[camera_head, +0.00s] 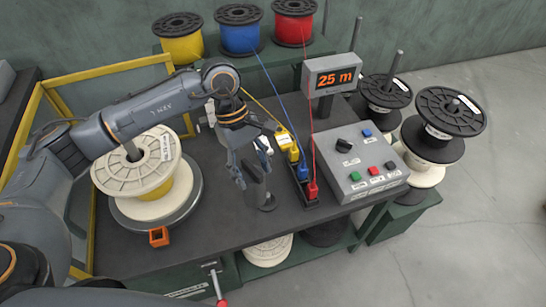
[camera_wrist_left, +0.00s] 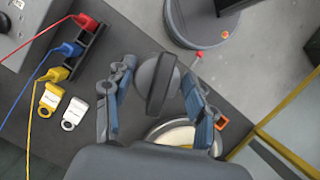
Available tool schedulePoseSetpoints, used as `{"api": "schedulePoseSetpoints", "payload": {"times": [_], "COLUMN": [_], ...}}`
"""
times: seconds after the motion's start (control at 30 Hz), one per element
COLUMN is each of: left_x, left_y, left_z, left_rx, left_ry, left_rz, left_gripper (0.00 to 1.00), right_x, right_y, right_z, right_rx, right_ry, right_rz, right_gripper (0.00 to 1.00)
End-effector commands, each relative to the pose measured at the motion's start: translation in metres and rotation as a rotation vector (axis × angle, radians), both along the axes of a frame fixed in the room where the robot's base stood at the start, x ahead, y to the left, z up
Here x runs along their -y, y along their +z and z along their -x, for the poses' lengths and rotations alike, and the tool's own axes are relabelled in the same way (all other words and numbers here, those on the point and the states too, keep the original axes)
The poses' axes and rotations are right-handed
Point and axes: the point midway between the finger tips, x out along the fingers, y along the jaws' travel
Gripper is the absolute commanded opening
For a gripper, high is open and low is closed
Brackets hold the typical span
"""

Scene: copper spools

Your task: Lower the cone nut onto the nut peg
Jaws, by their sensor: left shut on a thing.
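My left gripper (camera_head: 254,168) points down over the middle of the dark bench. Its two fingers (camera_wrist_left: 157,100) also show in the left wrist view, one on each side of the dark grey cone nut (camera_wrist_left: 157,84), and they are shut on it. The nut shows as a rounded disc with a raised ridge. In the head view a dark grey upright shape with a round foot (camera_head: 267,203) stands just below the fingertips; it looks like the nut peg. Whether nut and peg touch cannot be told. In the wrist view the nut hides what lies beneath it.
A white spool (camera_head: 128,170) stands on a turntable left of the gripper, near an orange block (camera_head: 159,236). To the right are a black strip with coloured plugs (camera_head: 309,193) and a control box (camera_head: 355,165). Yellow (camera_wrist_left: 48,100) and white (camera_wrist_left: 74,113) tags lie on the bench.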

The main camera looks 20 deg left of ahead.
Motion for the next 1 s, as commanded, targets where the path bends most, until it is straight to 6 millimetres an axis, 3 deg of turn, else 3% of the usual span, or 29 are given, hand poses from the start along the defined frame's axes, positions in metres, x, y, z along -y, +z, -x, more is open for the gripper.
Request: {"api": "schedulePoseSetpoints", "payload": {"times": [0.2,0.4,0.6,1.0], "left_x": [0.010,0.010,0.007,0.007], "left_y": [-0.028,-0.042,-0.048,-0.063], "left_z": [-0.039,-0.064,-0.074,-0.074], "left_rx": [-0.002,-0.001,-0.002,-0.002], "left_ry": [0.626,1.020,1.186,1.201], "left_rz": [0.002,0.000,-0.003,-0.004], "left_gripper": [0.00,0.00,0.00,0.00], "right_x": [0.000,0.001,0.002,0.002], "right_y": [-0.007,-0.010,-0.011,-0.018], "right_z": [-0.002,-0.003,-0.004,-0.005], "right_rx": [0.003,0.004,0.006,0.006], "right_ry": [0.000,0.001,0.001,0.001], "right_rz": [0.000,0.001,0.002,0.002], "right_gripper": [0.24,0.24,0.24,0.24]}}
